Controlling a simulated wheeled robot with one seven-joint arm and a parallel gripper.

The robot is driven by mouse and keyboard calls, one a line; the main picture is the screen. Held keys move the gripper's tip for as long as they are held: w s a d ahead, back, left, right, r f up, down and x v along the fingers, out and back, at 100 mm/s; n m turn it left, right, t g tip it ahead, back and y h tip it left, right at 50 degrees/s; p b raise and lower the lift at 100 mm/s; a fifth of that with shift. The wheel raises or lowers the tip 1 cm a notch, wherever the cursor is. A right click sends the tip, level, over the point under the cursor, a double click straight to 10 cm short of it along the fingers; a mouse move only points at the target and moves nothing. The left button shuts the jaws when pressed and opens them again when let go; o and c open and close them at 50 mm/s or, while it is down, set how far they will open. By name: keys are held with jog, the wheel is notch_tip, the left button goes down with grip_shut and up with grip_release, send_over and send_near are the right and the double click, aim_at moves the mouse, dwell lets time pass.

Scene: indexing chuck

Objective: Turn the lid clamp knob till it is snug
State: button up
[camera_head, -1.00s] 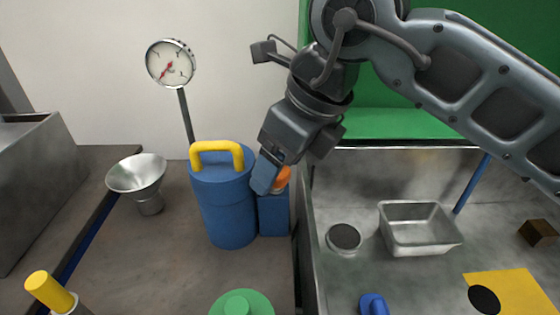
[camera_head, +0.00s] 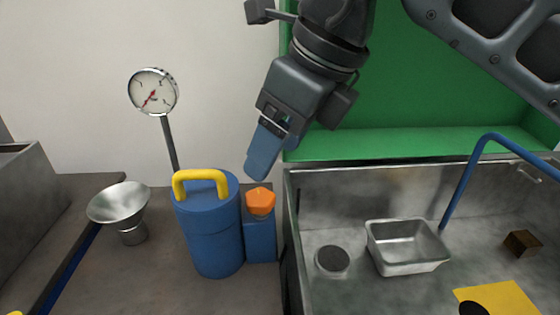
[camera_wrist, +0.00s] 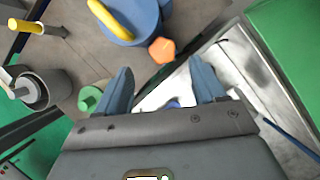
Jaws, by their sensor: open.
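The orange faceted knob (camera_head: 260,202) sits on top of a small blue block (camera_head: 260,240) beside the blue lidded canister (camera_head: 214,235), which has a yellow handle (camera_head: 201,177). The knob also shows in the wrist view (camera_wrist: 162,50), beyond the fingertips. My gripper (camera_head: 261,172) is above the knob and apart from it. In the wrist view its two blue fingers (camera_wrist: 160,78) are spread wide with nothing between them at the tips. In the head view one finger largely hides the other.
A gauge (camera_head: 153,92) on a post stands behind the canister, and a metal funnel (camera_head: 118,203) is to its left. On the right are a metal basin with a tray (camera_head: 407,247), a round steel piece (camera_head: 332,262), a blue pipe (camera_head: 465,175) and a yellow plate (camera_head: 500,298).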

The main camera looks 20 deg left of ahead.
jog(key=a+r+n+g+y+p, duration=0.25)
jog(key=r+p, duration=0.25)
jog(key=r, duration=0.3)
jog(key=n+g+y+p, duration=0.1)
jog(key=n+y+p, duration=0.1)
jog(key=y+p, duration=0.65)
send_near(267, 198)
jog(key=a+r+h+p, duration=0.2)
jog(key=h, duration=0.1)
jog(key=shift+x, duration=3.7)
jog(key=shift+c, duration=0.4)
jog(key=c, duration=0.9)
